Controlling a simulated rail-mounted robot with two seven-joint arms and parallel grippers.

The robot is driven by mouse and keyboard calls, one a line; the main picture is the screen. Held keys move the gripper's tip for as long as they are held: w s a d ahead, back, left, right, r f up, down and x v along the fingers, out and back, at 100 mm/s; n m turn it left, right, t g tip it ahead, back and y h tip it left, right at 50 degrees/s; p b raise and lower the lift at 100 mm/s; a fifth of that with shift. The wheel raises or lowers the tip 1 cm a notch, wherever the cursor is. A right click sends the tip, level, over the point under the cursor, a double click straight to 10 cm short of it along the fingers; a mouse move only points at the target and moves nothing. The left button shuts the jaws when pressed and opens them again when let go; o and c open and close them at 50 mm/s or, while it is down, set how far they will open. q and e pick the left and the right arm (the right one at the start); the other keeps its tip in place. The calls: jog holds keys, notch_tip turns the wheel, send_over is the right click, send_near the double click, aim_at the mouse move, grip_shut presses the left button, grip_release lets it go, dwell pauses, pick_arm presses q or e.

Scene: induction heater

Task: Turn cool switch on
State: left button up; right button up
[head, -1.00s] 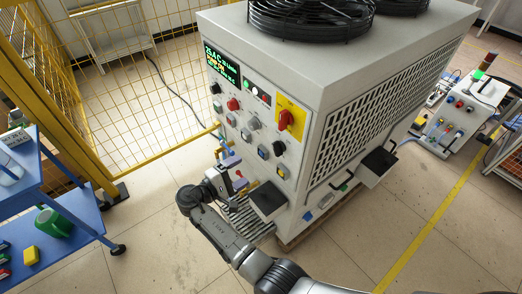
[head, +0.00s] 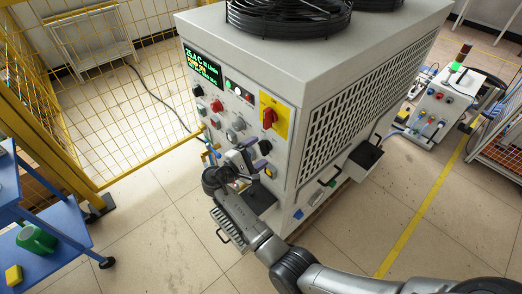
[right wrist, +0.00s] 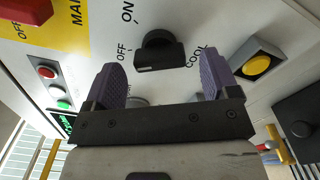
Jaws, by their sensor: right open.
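The cool switch is a black rotary knob (right wrist: 160,52) on the white panel, with "COOL", "ON" and "OFF" printed near it in the right wrist view. In the head view the black knob (head: 265,147) is below the red knob on the yellow plate. My right gripper (right wrist: 162,72) is open, with one purple finger to each side of the knob in the picture. No contact with it shows. In the head view my right gripper (head: 243,158) is close to the panel, left of the knob. My left gripper is not in view.
A yellow button in a grey housing (right wrist: 257,65) is right of the knob in the wrist view. The red main knob (head: 269,117) sits above it in the head view, and other knobs (head: 238,124) to its left. A yellow fence (head: 150,165) stands left of the machine.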

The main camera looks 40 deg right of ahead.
jog(key=shift+d, duration=1)
jog(key=c, duration=0.9)
